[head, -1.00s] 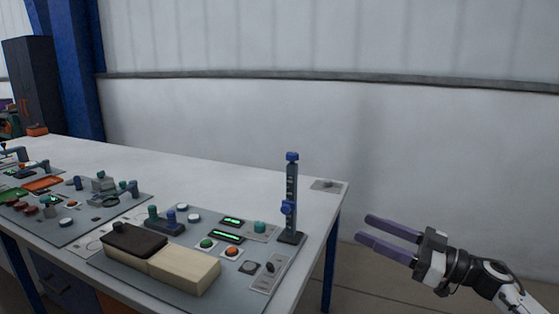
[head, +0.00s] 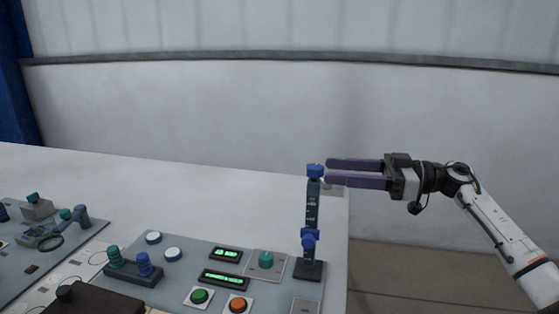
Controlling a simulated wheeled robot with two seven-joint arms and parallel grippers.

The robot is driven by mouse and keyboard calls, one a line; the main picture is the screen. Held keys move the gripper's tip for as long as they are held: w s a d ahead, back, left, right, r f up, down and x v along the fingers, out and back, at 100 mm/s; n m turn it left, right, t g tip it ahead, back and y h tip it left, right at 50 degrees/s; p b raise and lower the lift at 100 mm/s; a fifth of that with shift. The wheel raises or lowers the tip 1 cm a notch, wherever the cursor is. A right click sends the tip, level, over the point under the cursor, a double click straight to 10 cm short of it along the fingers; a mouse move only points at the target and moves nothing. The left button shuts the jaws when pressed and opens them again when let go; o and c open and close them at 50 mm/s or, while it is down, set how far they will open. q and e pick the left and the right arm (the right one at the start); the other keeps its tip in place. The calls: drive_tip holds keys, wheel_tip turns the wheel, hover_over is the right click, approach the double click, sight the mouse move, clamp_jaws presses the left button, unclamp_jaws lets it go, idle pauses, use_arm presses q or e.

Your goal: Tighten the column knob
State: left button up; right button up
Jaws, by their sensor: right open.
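The column (head: 312,208) is a dark upright post on a small dark base at the right end of the panel. A blue knob (head: 315,171) caps its top, and a second blue knob (head: 309,238) sits low on its side. The picture does not show which is the column knob. My right gripper (head: 327,171) is open, with two purple fingers pointing left. Its fingertips are just right of the top knob, level with it. I cannot tell whether they touch. My left gripper is not in view.
The grey panel (head: 215,257) carries a green button (head: 199,296), an orange button (head: 238,304), a teal knob (head: 266,259), and green displays. A dark block (head: 95,300) lies at the lower left. The white table (head: 180,190) is bare behind the panel.

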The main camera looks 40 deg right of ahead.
drive_tip(key=p+x, duration=0.1)
drive_tip(key=x, duration=0.8)
drive_tip(key=shift+s+a, duration=0.2)
drive_tip(key=shift+a, duration=0.05)
drive_tip(key=shift+r, duration=0.1)
drive_tip(key=c, duration=1.1)
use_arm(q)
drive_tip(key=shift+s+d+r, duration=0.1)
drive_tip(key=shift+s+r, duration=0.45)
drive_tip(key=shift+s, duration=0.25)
use_arm(e)
drive_tip(key=shift+o, duration=0.2)
use_arm(q)
drive_tip(key=shift+p, duration=0.35)
